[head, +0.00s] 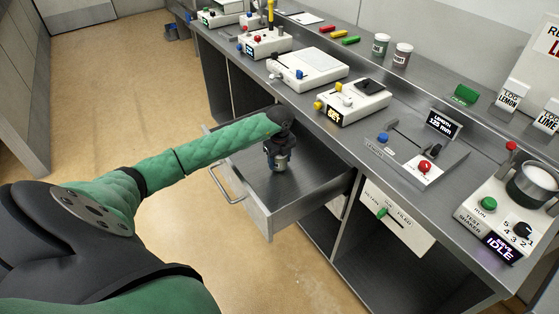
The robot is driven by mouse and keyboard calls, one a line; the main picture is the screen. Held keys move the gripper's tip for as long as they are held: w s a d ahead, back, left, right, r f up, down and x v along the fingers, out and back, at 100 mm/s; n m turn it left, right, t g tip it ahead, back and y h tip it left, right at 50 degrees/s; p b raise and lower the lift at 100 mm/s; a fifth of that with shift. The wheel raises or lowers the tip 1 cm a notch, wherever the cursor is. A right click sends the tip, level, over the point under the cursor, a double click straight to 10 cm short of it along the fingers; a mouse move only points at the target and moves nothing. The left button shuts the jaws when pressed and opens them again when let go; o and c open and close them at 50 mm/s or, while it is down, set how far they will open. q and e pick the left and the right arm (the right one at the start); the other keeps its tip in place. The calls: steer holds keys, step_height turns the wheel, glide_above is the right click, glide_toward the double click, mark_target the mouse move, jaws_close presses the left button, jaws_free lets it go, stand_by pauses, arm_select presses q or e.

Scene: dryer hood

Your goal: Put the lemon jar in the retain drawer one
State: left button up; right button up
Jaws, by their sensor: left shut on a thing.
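My left arm reaches in from the left, and its dark gripper (279,150) points down inside the open drawer (257,216). The gripper is shut on a small greyish jar-like thing (281,164), mostly hidden by the fingers. I cannot read any label on it, or tell whether it touches the drawer floor. The drawer is pulled out below the bench and its visible floor is otherwise bare. My right gripper is not in view.
The steel bench (350,145) carries several small devices. Two lidded jars (381,45) (402,55) stand on the back ledge. A lemon label card (511,95) stands at the right. The drawer handle (226,186) sticks out over clear floor.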

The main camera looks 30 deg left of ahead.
arm_select(q)
steer(key=shift+f, duration=0.55)
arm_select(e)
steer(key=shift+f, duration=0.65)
arm_select(q)
steer(key=shift+f, duration=0.1)
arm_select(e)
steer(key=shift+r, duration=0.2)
arm_select(q)
steer(key=o, duration=1.1)
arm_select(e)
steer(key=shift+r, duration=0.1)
